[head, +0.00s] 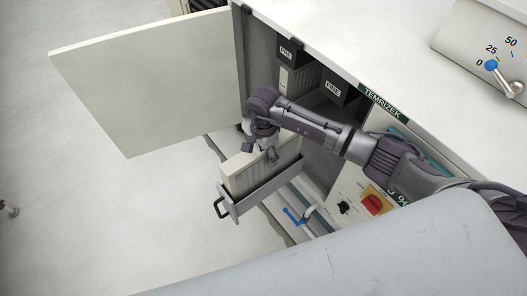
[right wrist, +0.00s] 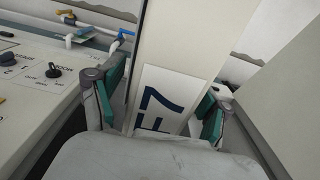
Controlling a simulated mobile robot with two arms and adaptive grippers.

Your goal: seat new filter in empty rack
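A cream filter (head: 243,174) stands upright in a grey rack (head: 262,196) that is pulled out of the cabinet like a drawer. The filter's top edge rises above the rack's wall. My right gripper (head: 262,152) is over the filter's top. In the right wrist view the filter (right wrist: 178,40) with its dark-lettered label is between the green-padded fingers (right wrist: 160,100). A gap shows beside the left finger, so the gripper looks open around the filter. Contact at the right finger is unclear. My left gripper is not in view.
The cabinet door (head: 150,80) stands wide open at left. Inside, a pale filter (head: 293,82) sits below the PRE label (head: 286,52); a FINE label (head: 333,89) is beside it. A red switch (head: 375,202) and blue-handled valve (head: 292,215) are close by.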

